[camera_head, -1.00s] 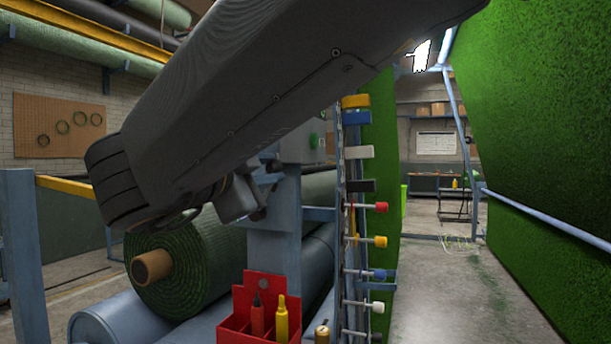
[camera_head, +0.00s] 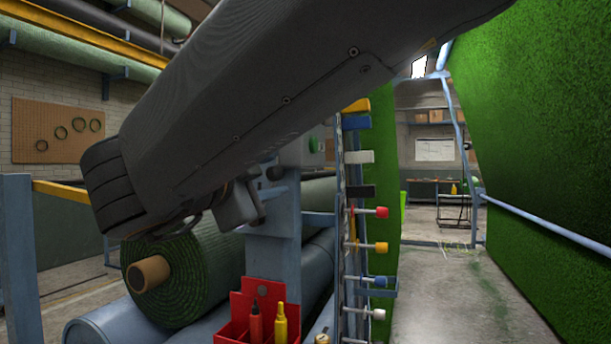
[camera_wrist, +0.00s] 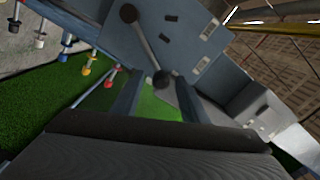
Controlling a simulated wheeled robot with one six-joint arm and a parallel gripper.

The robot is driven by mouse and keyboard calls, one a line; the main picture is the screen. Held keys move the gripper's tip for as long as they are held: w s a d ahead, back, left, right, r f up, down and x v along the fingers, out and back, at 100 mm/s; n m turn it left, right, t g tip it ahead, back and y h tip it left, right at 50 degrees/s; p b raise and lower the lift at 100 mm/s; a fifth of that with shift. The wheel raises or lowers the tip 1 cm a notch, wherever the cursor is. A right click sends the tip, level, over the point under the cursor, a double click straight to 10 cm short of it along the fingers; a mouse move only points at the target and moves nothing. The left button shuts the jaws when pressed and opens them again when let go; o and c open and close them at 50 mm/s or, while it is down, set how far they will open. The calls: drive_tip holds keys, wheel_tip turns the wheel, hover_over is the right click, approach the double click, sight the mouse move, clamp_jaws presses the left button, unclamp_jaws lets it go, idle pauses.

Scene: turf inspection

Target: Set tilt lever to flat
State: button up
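The tilt lever (camera_wrist: 146,45) shows in the wrist view as a grey bar with a black knob (camera_wrist: 163,79) at its lower end. Its round black pivot sits on a blue-grey panel (camera_wrist: 185,50) with small white and dark labels, whose text is too small to read. My gripper (camera_wrist: 157,88) has its two fingers apart, with the knob in the gap near the tips. I cannot tell whether either finger touches it. In the head view my arm covers the lever, and my gripper is mostly hidden behind the wrist.
A rack with coloured knobs (camera_head: 381,212) stands right of the post. A red holder (camera_head: 235,325) with bottles is below. A green turf roll (camera_head: 190,270) lies left. A tall turf sheet (camera_head: 540,120) slopes along the right; the aisle floor (camera_head: 450,300) is largely clear.

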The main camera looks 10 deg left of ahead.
drive_tip(key=b+v, duration=0.1)
drive_tip(key=v, duration=0.6)
drive_tip(key=shift+s+b, duration=0.3)
drive_tip(key=shift+s, duration=0.1)
drive_tip(key=shift+s+a, duration=0.1)
drive_tip(key=shift+a, duration=0.05)
